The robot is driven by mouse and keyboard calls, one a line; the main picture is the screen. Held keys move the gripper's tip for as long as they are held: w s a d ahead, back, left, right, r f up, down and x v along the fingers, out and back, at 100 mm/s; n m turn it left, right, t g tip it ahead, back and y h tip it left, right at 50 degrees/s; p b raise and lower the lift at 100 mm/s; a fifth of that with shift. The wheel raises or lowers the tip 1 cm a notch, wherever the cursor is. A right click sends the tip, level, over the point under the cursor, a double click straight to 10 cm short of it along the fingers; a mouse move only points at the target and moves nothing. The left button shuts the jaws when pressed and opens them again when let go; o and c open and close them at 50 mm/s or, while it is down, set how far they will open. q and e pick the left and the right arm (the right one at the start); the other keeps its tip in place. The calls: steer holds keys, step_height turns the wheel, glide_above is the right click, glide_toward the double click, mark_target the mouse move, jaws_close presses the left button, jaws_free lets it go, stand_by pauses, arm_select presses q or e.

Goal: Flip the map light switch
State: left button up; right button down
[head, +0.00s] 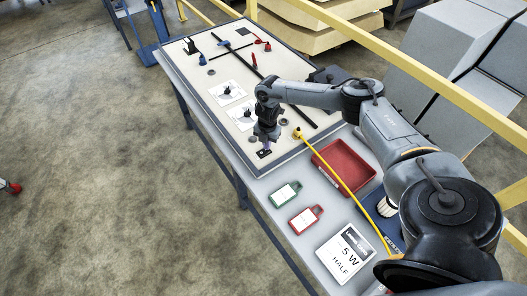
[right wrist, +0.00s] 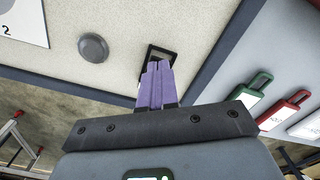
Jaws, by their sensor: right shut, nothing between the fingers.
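A small dark switch plate (head: 264,154), which looks like the map light switch, is set in the near corner of the cream panel (head: 215,76). It also shows in the right wrist view (right wrist: 160,53), partly covered by the fingertips. Its lever position is hidden. My right gripper (head: 267,144) points down right at this plate, its purple fingers (right wrist: 157,70) shut with nothing between them. I cannot tell whether the fingertips touch the switch. My left gripper is not in view.
A round grey knob (right wrist: 93,47) sits beside the plate. White cards with black knobs (head: 228,92) lie farther up the panel. Green (head: 285,193) and red (head: 305,219) tags, a red tray (head: 343,166), a yellow cable (head: 345,187) and a "5 W HALF" sign (head: 345,253) are on the near table.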

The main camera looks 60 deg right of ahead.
steer(key=shift+f+b, duration=0.3)
steer(key=shift+f, duration=0.25)
steer(key=shift+r+p, duration=0.7)
step_height(320, 180, up, 6)
steer(key=p, duration=0.5)
steer(key=shift+f+p, duration=0.15)
steer(key=shift+p, duration=0.2)
